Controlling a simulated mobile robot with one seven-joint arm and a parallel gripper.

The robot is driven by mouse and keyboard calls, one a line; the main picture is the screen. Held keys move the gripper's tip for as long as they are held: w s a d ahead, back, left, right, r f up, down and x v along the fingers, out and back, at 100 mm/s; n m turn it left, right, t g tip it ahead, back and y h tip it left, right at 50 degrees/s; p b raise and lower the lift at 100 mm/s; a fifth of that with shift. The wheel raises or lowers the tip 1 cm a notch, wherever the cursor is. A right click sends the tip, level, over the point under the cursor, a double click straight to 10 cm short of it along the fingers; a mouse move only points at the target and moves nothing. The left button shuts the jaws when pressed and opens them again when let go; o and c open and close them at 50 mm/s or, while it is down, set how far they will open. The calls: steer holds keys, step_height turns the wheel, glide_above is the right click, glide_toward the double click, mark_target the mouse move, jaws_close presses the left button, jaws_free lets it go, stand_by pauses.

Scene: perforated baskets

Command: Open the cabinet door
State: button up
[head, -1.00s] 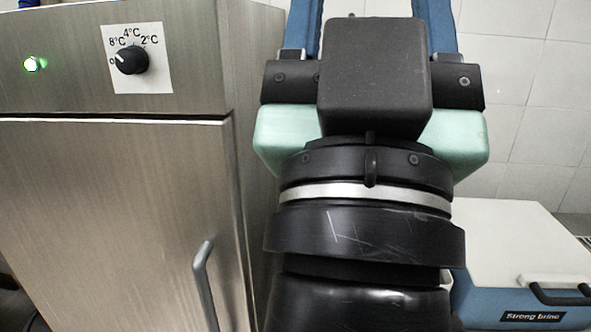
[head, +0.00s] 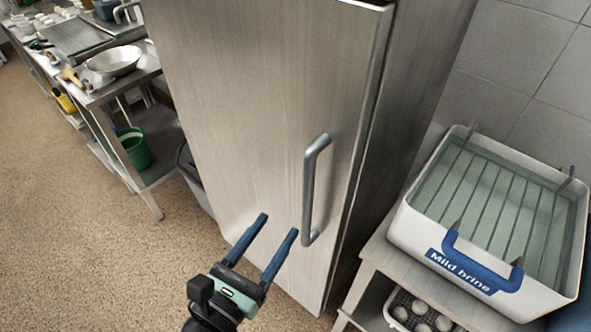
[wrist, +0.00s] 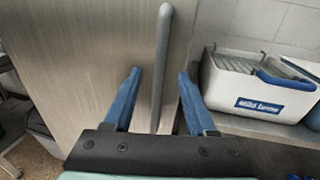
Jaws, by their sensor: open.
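The cabinet door (head: 255,110) is a tall brushed-steel panel, and it looks shut. A grey vertical bar handle (head: 310,190) stands out near its right edge. My gripper (head: 278,226) is open, with two blue fingers pointing toward the door, low and to the left of the handle's lower end in the head view. In the wrist view the handle (wrist: 162,65) runs upright between the two open fingers of my gripper (wrist: 158,75). Neither finger visibly touches it. How far the fingertips are from the handle in depth is hard to tell.
A white tub labelled Mild brine (head: 425,235) with a blue handle stands on a shelf unit (head: 385,255) right of the cabinet. A steel worktable (head: 150,75) with a bowl and a green bucket (head: 134,148) are at left. The floor (head: 80,230) in front is clear.

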mark_target(306, 185)
steer(key=p+x, duration=0.1)
steer(key=x, duration=1.1)
steer(key=shift+w+d, duration=0.25)
steer(key=shift+w, duration=0.1)
jaws_close()
stand_by(0.8)
